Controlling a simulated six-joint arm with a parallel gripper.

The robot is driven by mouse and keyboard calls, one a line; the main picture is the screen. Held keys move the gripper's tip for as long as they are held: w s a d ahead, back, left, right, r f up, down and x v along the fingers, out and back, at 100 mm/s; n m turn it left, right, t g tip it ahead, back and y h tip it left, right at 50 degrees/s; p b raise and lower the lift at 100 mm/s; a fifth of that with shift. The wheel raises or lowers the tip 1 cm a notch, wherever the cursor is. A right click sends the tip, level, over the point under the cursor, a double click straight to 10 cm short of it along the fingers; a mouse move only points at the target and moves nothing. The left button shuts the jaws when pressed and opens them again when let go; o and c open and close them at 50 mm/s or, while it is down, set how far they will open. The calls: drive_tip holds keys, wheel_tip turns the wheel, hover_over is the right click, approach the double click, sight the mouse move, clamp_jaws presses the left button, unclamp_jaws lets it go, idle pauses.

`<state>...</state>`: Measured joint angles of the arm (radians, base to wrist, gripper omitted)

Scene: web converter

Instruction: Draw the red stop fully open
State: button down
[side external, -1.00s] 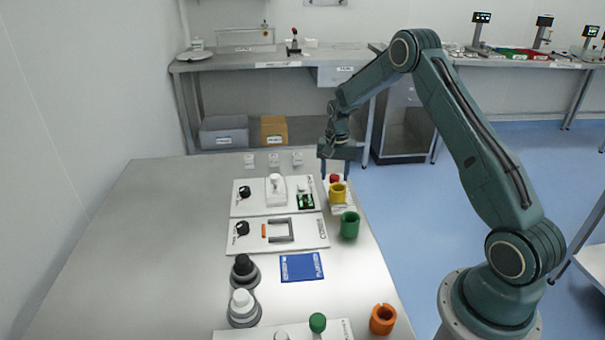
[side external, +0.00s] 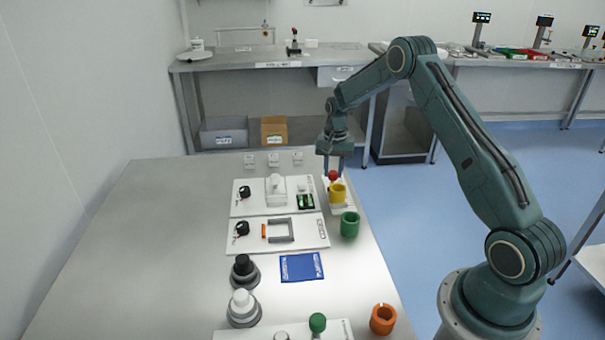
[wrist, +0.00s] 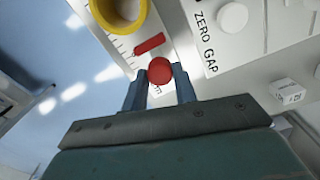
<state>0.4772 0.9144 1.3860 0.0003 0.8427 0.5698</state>
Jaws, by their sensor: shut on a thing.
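The red stop's round knob (side external: 333,175) stands at the far right of the steel table, just behind a yellow cup (side external: 337,193). In the wrist view the red knob (wrist: 160,70) sits between my fingertips. My gripper (side external: 333,170) points down and is shut on the knob; it also shows in the wrist view (wrist: 160,84). A short red bar (wrist: 149,44) lies beside the knob over a white plate with scale marks (wrist: 125,48). The knob's stem and lower part are hidden.
The yellow cup (wrist: 120,10) is close to the red bar. A green cup (side external: 350,225) stands nearer along the right edge. White control panels (side external: 262,196) lie to the left, with small white blocks (side external: 273,160) behind. The table's left half is clear.

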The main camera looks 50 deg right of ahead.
drive_tip(key=shift+w+d+r, duration=0.1)
drive_tip(key=shift+w+d, duration=1.85)
drive_tip(key=c, duration=1.1)
unclamp_jaws()
wheel_tip(320, 180, up, 14)
drive_tip(key=shift+a, duration=0.1)
